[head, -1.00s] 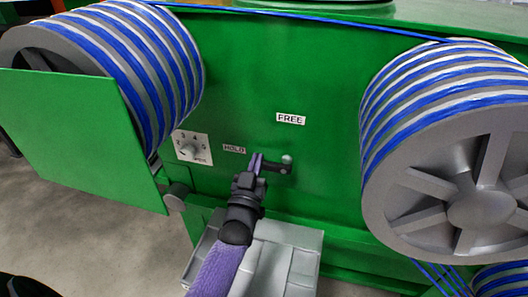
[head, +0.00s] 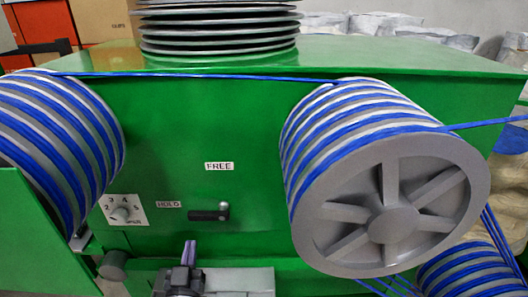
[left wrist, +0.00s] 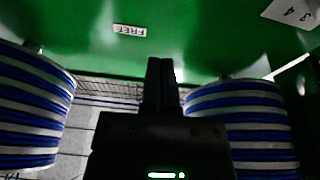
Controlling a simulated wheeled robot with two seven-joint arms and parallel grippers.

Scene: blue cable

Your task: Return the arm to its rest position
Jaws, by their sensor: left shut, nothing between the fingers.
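My left gripper (head: 189,252) is at the bottom of the head view, below the lever and apart from it. It is shut and empty, with its two fingers together, and they also show in the left wrist view (left wrist: 161,85). The small dark lever (head: 210,214) with a light knob sits on the green machine front (head: 250,180), lying level beside the HOLD label (head: 168,204). The FREE label (head: 219,166) is above it. My right gripper is not in either view.
Two grey reels wound with blue cable flank the panel, the left reel (head: 70,140) and the right reel (head: 390,205). A dial (head: 124,210) is left of the lever. A blue cable (head: 210,76) runs along the top. A grey box (head: 240,281) stands low in front.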

